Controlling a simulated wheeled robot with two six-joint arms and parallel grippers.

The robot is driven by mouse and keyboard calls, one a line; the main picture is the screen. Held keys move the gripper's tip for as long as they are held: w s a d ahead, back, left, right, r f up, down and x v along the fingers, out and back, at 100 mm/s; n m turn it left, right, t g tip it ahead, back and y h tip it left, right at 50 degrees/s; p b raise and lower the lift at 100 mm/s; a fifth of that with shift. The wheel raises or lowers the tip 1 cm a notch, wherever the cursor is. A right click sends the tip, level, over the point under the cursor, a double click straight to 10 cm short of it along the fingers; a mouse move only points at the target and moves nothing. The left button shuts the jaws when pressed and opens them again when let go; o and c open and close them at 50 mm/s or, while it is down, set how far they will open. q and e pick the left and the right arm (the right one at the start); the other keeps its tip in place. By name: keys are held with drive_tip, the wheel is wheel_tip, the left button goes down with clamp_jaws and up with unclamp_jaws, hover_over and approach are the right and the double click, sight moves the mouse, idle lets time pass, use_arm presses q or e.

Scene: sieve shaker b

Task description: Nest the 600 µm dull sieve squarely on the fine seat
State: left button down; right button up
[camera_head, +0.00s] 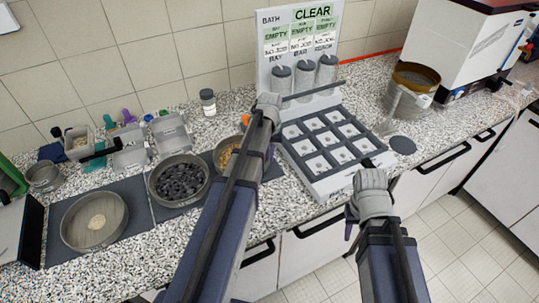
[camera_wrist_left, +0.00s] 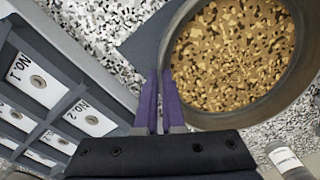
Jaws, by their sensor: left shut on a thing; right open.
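My left gripper (camera_wrist_left: 157,85) is shut on the rim of a round grey sieve (camera_wrist_left: 187,117) holding brown grains. In the head view my left arm partly hides this sieve (camera_head: 218,160) and its fingertips. A sieve with black lumps (camera_head: 151,183) stands to its left, and a sieve with a pale heap (camera_head: 122,222) is further left. No 600 µm mark is readable on any sieve, and I cannot tell which place is the fine seat. My right gripper (camera_head: 368,163) is open at the front right of the numbered tray, with its fingers small in view.
The grey tray (camera_head: 312,183) has numbered white pockets. Behind it stand a sign board (camera_head: 262,62) and grey cylinders (camera_head: 306,75). A brass-rimmed round vessel (camera_head: 417,74) stands at the back right near a white machine (camera_head: 455,50). Small containers crowd the back left.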

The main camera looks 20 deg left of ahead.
use_arm(q)
drive_tip(key=c, duration=0.9)
unclamp_jaws()
drive_tip(key=shift+c, duration=0.2)
wheel_tip(320, 180, up, 7)
drive_tip(key=p, duration=0.7)
drive_tip(key=s+d+f+m+b, duration=0.1)
drive_tip(key=s+d+m+b, duration=0.1)
drive_tip(key=s+d, duration=0.7)
drive_tip(key=s+d+f+m+y+b, duration=0.1)
drive_tip(key=s+d+f+m, duration=0.1)
drive_tip(key=s+d+m, duration=0.3)
drive_tip(key=s+d, duration=0.4)
drive_tip(key=d, duration=0.3)
drive_tip(key=shift+s+d+f+b, duration=0.2)
drive_tip(key=shift+d+f+b, duration=0.1)
drive_tip(key=shift+d+b, duration=0.1)
